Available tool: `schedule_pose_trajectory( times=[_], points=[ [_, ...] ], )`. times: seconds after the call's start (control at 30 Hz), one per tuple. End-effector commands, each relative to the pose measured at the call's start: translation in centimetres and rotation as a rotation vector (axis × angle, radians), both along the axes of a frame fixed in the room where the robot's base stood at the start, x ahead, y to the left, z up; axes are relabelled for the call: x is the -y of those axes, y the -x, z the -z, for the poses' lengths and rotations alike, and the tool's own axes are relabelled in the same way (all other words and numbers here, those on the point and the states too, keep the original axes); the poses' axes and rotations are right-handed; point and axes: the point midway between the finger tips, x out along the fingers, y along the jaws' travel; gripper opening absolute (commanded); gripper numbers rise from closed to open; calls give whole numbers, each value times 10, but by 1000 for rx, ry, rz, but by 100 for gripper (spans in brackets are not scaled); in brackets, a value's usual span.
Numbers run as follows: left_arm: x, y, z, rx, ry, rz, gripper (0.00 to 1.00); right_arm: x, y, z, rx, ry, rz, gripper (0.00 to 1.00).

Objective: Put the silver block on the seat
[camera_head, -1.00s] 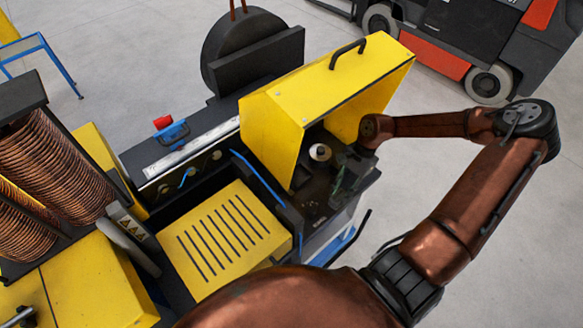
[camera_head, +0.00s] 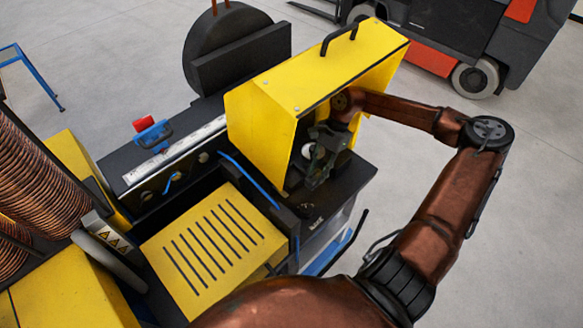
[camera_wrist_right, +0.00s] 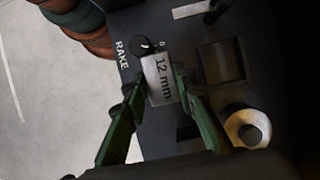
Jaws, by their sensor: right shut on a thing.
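The silver block (camera_wrist_right: 160,78), marked "12 mm", is between the two green fingers of my right gripper (camera_wrist_right: 155,92) in the right wrist view. The gripper is shut on it, above the black deck. In the head view my right gripper (camera_head: 321,158) is under the open yellow hood, in front of a white roller; the block cannot be made out there. A square recess (camera_wrist_right: 222,60) in the deck, perhaps the seat, lies to the right of the block in the wrist view and looks empty. My left gripper is not in view.
The white roller (camera_wrist_right: 247,128) stands close to the right finger. A black knob (camera_wrist_right: 143,45) by the label "RAKE" is just beyond the block. The yellow hood (camera_head: 262,130) walls in the work spot. A slotted yellow cover (camera_head: 213,245) lies to the left.

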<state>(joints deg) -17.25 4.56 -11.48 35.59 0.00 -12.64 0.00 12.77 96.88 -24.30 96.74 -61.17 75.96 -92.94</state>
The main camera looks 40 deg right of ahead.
Motion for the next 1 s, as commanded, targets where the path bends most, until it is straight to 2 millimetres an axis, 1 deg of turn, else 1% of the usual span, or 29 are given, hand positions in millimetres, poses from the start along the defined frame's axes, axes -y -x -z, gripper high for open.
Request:
schedule_pose_trajectory(
  times=[0.03,0.17,0.6,0.67,0.8,1.0],
  points=[
    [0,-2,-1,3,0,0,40,-2,-10,-2,8,-7,0,0],
    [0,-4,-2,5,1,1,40,-4,-27,-3,8,-6,-1,0],
    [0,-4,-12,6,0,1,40,-10,-103,-4,6,-6,0,0],
    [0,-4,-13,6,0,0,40,-11,-111,-3,4,-4,0,0],
    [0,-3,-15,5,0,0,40,-10,-109,14,-1,-2,1,0],
    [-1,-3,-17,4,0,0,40,-10,-110,24,1,-2,-1,0]
  ],
)
